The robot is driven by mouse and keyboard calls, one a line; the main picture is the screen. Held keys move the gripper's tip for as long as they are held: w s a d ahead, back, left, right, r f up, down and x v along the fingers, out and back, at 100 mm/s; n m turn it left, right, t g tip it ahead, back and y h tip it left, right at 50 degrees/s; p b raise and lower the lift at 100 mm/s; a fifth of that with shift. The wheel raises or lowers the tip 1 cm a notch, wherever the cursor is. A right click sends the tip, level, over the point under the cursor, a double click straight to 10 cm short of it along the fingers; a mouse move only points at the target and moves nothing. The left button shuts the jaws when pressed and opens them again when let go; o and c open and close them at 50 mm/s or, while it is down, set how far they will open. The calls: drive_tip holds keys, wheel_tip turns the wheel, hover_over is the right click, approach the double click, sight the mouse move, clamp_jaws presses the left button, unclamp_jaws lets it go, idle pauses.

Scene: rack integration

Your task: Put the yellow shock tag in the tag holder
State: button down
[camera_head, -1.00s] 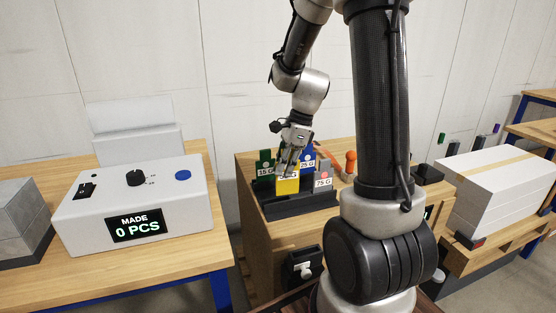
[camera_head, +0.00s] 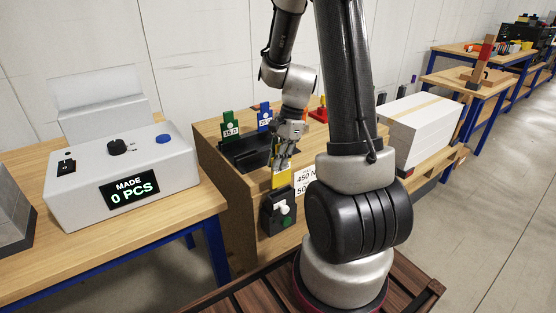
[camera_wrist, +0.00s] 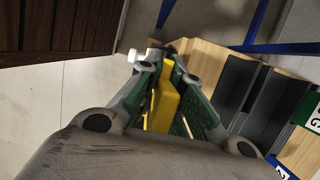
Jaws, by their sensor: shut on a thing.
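My gripper (camera_head: 281,165) is shut on the yellow shock tag (camera_head: 281,178), in front of the wooden crate's upper front edge. In the wrist view the yellow tag (camera_wrist: 166,98) lies between the green-padded fingers; its upper part is hidden by the gripper in the head view. Just below the tag, a black box with a white knob and a green spot (camera_head: 267,215) is fixed to the crate's front. I cannot tell whether this is the tag holder, or whether the tag touches it. A black rack (camera_head: 232,151) on the crate top holds a green tag (camera_head: 230,124) and a blue tag (camera_head: 265,114).
The wooden crate (camera_head: 232,195) carries white labels (camera_head: 305,177) right of the gripper. A white counter box reading 0 PCS (camera_head: 160,165) stands on the left table. A white carton (camera_head: 420,125) lies at right. Open floor (camera_head: 470,230) is further right.

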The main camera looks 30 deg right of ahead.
sight(277, 186)
drive_tip(key=shift+f, duration=4)
drive_tip(key=shift+f, duration=0.3)
drive_tip(key=c, duration=1.5)
unclamp_jaws()
drive_tip(key=v, duration=1.2)
